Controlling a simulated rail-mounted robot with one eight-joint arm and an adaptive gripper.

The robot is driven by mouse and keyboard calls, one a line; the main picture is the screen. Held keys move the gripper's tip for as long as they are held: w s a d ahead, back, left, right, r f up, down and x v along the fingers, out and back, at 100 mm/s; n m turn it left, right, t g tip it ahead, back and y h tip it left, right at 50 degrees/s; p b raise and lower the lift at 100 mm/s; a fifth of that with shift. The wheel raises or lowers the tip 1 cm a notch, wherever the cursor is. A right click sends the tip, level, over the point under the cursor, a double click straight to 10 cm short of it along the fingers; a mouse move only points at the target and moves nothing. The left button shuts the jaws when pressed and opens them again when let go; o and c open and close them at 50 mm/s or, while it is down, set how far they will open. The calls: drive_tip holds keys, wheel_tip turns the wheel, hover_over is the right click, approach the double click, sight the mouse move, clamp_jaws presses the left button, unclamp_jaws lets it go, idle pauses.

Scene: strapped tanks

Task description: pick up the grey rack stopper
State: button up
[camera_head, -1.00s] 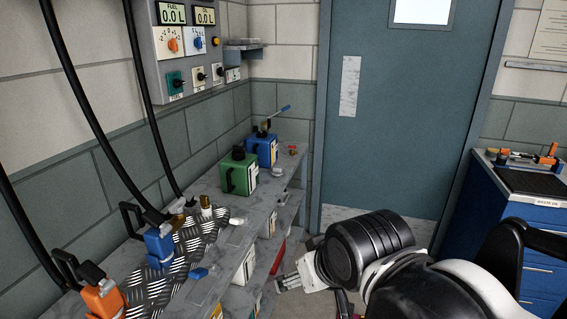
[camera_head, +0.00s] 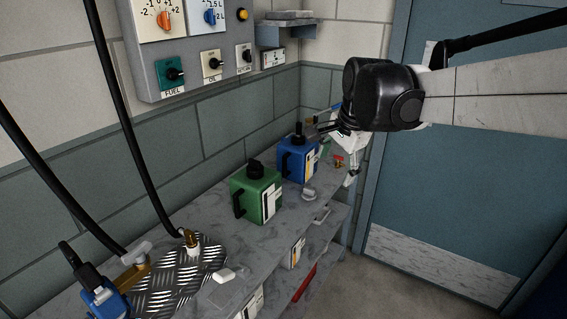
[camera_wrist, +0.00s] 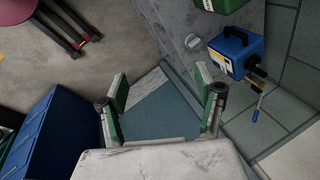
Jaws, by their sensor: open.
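A small grey round cap (camera_head: 309,193) lies on the bench in front of the blue tank; it also shows in the wrist view (camera_wrist: 193,41). It may be the grey rack stopper, but I cannot tell for certain. My gripper (camera_wrist: 163,100) is open and empty, its two green-padded fingers wide apart. In the head view, my gripper is at the far end of the bench, partly hidden behind my black wrist.
The blue tank (camera_head: 297,160) and green tank (camera_head: 257,194) stand on the grey bench (camera_head: 275,240). A blue-handled tool (camera_wrist: 258,108) is by the blue tank. A red fitting (camera_head: 339,161) lies near the far end. A blue cabinet (camera_wrist: 45,125) and red stool (camera_wrist: 30,12) stand off the bench.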

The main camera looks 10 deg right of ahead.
drive_tip(key=w+f+m+g, duration=0.1)
drive_tip(key=w+f+m, duration=0.15)
drive_tip(key=w, duration=0.35)
drive_tip(key=w+f+m+g, duration=0.1)
drive_tip(key=w+f+m, duration=0.1)
drive_tip(key=w+m, duration=0.35)
drive_tip(key=m+g, duration=0.1)
drive_tip(key=m, duration=0.4)
approach(310, 189)
drive_tip(key=shift+y, duration=0.4)
drive_tip(key=f, duration=0.8)
drive_tip(key=w+f, duration=0.1)
drive_tip(key=f, duration=0.3)
drive_tip(key=shift+a+b, duration=0.3)
drive_tip(key=shift+a, duration=0.1)
drive_tip(key=c, duration=1.3)
